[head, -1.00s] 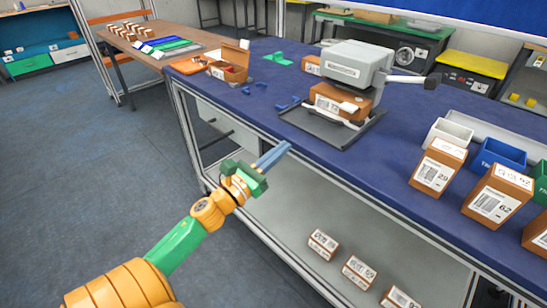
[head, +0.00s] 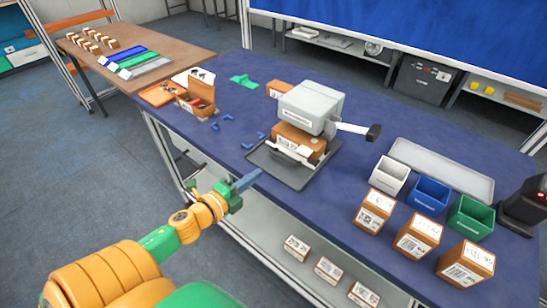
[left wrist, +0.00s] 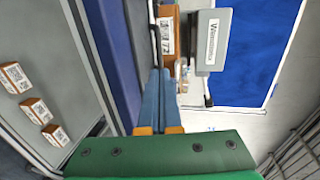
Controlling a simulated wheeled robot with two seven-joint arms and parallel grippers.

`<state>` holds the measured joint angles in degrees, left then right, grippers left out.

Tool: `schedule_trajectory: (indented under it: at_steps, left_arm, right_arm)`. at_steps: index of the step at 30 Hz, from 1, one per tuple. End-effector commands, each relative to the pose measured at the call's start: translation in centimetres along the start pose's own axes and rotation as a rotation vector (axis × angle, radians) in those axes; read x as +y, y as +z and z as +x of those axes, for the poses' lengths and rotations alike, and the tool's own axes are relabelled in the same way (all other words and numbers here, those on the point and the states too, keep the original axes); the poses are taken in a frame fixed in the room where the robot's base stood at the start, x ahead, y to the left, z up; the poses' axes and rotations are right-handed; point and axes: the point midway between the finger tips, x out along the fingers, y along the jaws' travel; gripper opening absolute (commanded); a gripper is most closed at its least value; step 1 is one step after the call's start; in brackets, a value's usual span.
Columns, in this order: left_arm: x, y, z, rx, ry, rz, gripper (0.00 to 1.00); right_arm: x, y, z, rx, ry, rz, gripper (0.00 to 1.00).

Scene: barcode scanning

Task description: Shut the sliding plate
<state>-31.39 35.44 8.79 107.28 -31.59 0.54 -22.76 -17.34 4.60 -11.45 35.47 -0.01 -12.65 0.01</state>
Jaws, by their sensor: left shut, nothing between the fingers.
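The dark sliding plate (head: 285,175) lies flat on the blue table at the base of a grey press-like machine (head: 308,105), and its front part shows. A white handle bar (head: 291,152) runs across it, in front of a brown barcoded box (head: 302,138) under the machine's head. My left gripper (head: 258,174) is at the table's front edge, close to the plate's front left side; whether it touches cannot be told. Its blue fingers are together and empty. In the left wrist view, the fingers (left wrist: 162,72) point towards the machine head (left wrist: 212,40). My right gripper is not in view.
A black-tipped lever (head: 358,130) sticks out right of the machine. White, blue and green bins (head: 431,194) and several barcoded boxes (head: 416,238) stand at the right. Small blue parts (head: 248,142) lie left of the plate. More boxes (head: 328,270) are on the lower shelf.

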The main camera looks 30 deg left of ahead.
Motion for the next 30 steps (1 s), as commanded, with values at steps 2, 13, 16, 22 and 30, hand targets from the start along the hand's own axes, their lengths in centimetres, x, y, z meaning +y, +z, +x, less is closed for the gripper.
schedule_trajectory:
  at_steps: [2, 13, 16, 22, 30]
  left_arm:
    - [-0.2, 0.1, 1.8, -0.001, -0.004, 0.002, 0.0]
    - [-0.1, 0.0, 7.9, -0.001, -0.001, 0.002, 0.0]
    - [0.0, 0.0, 8.3, 0.0, 0.0, 0.002, 0.0]
    - [0.0, 0.0, 8.4, 0.0, 0.0, 0.002, 0.0]
    - [0.0, 0.0, 8.4, 0.0, 0.0, 0.002, 0.0]
  right_arm:
    - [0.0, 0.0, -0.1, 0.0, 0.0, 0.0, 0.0]
    - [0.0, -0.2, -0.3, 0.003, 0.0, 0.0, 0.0]
    - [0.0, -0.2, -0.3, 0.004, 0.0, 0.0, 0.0]
    - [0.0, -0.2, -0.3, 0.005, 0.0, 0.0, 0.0]
    - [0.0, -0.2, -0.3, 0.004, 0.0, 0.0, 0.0]
